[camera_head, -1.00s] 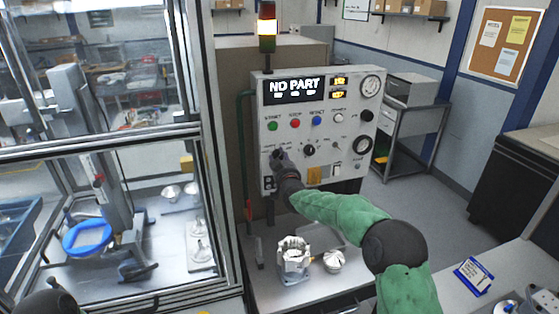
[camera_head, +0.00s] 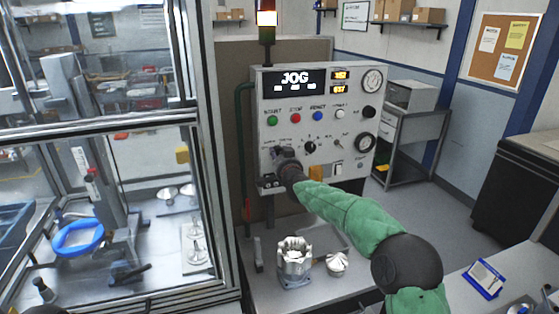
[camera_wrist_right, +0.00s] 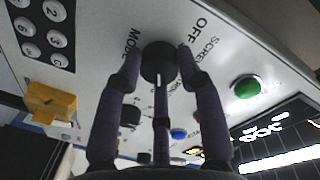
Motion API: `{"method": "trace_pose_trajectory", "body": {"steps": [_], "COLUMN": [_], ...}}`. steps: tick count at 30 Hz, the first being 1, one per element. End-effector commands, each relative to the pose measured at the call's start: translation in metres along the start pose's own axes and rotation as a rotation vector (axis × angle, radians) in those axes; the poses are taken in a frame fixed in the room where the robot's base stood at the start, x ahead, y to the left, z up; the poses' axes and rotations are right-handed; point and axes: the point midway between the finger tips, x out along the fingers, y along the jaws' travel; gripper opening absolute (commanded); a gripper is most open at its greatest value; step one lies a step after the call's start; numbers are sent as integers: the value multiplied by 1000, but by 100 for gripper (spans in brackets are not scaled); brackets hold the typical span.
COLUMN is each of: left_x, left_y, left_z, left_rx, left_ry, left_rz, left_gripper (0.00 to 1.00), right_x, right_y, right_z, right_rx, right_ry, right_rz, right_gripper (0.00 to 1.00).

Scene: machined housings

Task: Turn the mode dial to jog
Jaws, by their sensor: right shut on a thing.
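The control panel (camera_head: 318,128) stands upright behind the bench. Its display (camera_head: 295,80) reads JOG. My right gripper (camera_head: 282,158) is at the panel's lower left and hides the mode dial in the head view. A light pointer line shows on the dial.
Green, red and blue buttons (camera_head: 295,118) run across the panel above my gripper, with other knobs to the right. A metal housing (camera_head: 294,260) and a smaller part (camera_head: 337,263) stand on the bench below my arm. A glazed enclosure (camera_head: 215,200) stands close on the left.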

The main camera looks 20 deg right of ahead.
Motion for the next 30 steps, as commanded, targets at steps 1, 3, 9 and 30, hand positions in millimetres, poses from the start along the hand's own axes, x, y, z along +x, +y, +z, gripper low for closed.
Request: {"method": "trace_pose_trajectory", "body": {"steps": [1,3,9,30], "left_x": [3,4,6,7], "left_y": [-1,-2,-2,-2], "left_z": [0,0,0,0], "left_rx": [0,0,0,0], "left_ry": [0,0,0,0], "left_rz": [0,0,0,0], "left_gripper": [48,48,48,48], "right_x": [0,0,0,0], "right_y": [-1,-1,-1,0], "right_z": [-4,-4,-5,-4], "right_rx": [20,41,77,82], "right_ry": [8,6,3,-1], "right_rz": [-2,-3,-3,-2], "right_gripper": [5,5,5,61]}}
